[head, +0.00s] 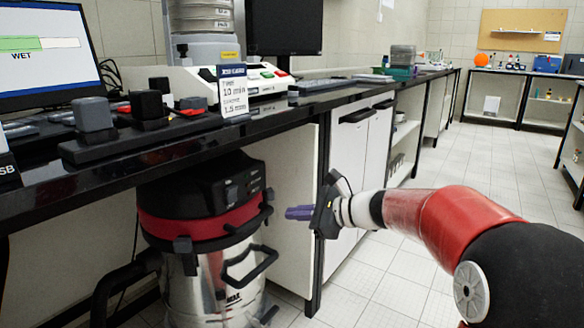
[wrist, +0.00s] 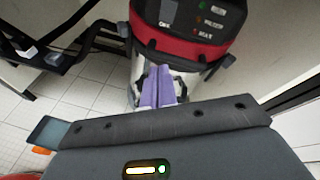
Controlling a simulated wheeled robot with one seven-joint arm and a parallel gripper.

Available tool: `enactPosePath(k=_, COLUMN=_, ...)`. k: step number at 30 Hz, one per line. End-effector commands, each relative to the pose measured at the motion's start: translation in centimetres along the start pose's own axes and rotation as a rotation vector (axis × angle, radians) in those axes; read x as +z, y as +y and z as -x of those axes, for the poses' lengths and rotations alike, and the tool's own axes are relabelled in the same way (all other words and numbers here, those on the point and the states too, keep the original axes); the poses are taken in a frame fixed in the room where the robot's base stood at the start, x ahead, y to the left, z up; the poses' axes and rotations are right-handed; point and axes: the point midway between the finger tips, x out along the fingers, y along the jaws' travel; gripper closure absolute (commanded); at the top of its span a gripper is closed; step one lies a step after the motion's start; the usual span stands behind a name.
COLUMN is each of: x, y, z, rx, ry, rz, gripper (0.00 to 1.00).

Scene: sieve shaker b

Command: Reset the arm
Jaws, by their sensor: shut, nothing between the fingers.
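My gripper (head: 299,213) is at the end of my red and black arm, in the middle of the head view, below the counter height. Its purple fingers point left, toward the vacuum cleaner (head: 208,215). In the wrist view the purple fingers (wrist: 157,86) lie side by side, shut with nothing between them. The vacuum cleaner (wrist: 192,30), with its black and red top and steel drum, shows just beyond the fingertips. I cannot tell the exact gap.
The black counter (head: 140,140) runs above the vacuum and carries a monitor (head: 45,50), the sieve shaker (head: 205,75) and a sign (head: 233,92). White cabinet doors (head: 362,160) stand behind my gripper. The tiled floor (head: 390,280) to the right is clear.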

Motion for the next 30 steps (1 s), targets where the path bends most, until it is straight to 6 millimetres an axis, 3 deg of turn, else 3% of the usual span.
enactPosePath(k=1, x=1.9, y=2.5, z=1.4, rx=0.057, ry=0.074, rz=0.142, gripper=1.0)
enactPosePath(k=5, x=3.0, y=8.8, z=5.2, rx=0.218, ry=0.256, rz=0.496, gripper=1.0)
enactPosePath(k=9, x=3.0, y=14.5, z=10.4, rx=0.406, ry=0.428, rz=0.866, gripper=1.0)
enactPosePath(k=15, x=1.8, y=20.4, z=18.5, rx=0.69, ry=0.627, rz=1.346, gripper=1.0)
enactPosePath(k=21, x=0.4, y=23.1, z=23.6, rx=0.902, ry=0.735, rz=1.636, gripper=1.0)
enactPosePath(k=25, x=0.0, y=23.7, z=24.8, rx=0.959, ry=0.759, rz=1.703, gripper=1.0)
enactPosePath(k=30, x=-0.1, y=23.7, z=24.8, rx=0.962, ry=0.76, rz=1.705, gripper=1.0)
